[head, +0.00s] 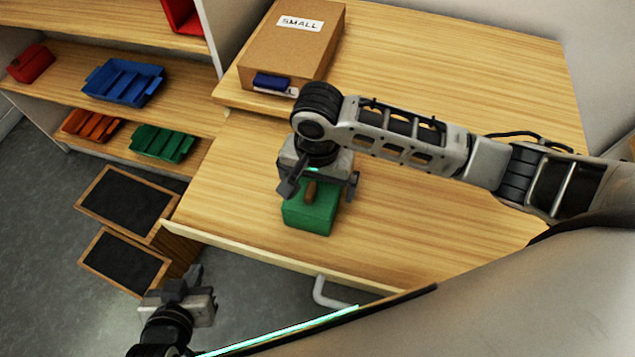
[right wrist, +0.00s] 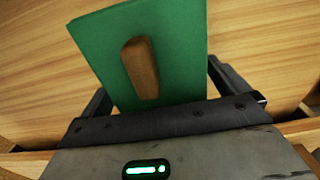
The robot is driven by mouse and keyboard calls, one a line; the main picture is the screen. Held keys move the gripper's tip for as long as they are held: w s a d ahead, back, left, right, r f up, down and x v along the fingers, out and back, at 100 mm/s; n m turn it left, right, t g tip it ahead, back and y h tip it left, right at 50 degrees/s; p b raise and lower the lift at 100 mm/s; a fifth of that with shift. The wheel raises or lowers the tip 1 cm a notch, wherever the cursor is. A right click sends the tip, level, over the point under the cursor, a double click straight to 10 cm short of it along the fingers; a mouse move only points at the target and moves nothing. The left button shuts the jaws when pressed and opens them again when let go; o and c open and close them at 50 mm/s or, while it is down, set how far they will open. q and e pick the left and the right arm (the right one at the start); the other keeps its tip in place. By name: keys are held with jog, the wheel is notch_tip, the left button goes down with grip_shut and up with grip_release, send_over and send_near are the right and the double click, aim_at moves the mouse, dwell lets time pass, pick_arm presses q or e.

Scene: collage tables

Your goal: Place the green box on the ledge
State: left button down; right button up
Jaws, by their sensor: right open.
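The green box (head: 308,218) sits on the lower wooden tabletop, with a brown wooden handle (head: 310,190) on it. My right gripper (head: 322,184) is directly over it, pointing down. In the right wrist view the green box (right wrist: 180,45) and its handle (right wrist: 140,68) lie between the spread fingers (right wrist: 162,98), which stand apart to either side of it. The ledge (head: 440,75) is the raised wooden surface at the back of the table. My left gripper (head: 182,287) is at the lower left over the floor, away from the box; its jaw opening is unclear.
A cardboard box (head: 270,55) labelled SMALL stands on the ledge's left end, with a small blue item (head: 272,82) at its front. The ledge to its right is clear. Shelves at left hold blue (head: 125,84), orange (head: 90,125) and green (head: 162,144) trays.

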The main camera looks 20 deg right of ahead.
notch_tip(320, 180, up, 10)
jog(key=shift+r, duration=0.65)
